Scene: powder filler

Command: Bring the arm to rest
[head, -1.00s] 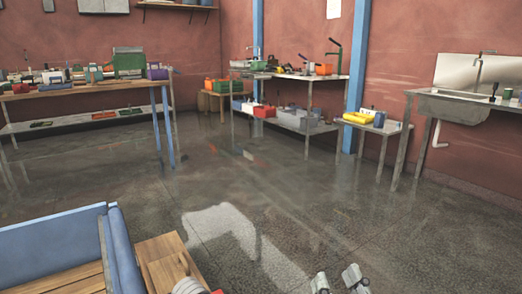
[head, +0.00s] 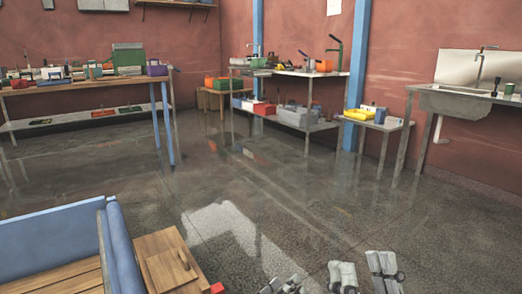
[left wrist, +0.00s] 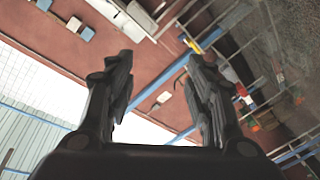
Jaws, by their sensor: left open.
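My left gripper (left wrist: 160,62) is open and empty in the left wrist view, its two dark fingers spread apart. Nothing is held between them; red wall, a blue post and distant furniture show behind. In the head view only a small grey part of my left gripper (head: 285,285) shows at the bottom edge. My right gripper (head: 364,272) is at the bottom edge to the right of it. Its two pale grey fingers stand apart with bare floor between them, and it looks empty. Both grippers are over open floor, clear of the furniture.
A wooden box (head: 165,262) and a blue-edged wooden bench (head: 62,235) stand at the near left. A workbench (head: 90,85) with tools, shelving (head: 335,74) and a sink (head: 455,103) line the far walls. The middle floor is clear.

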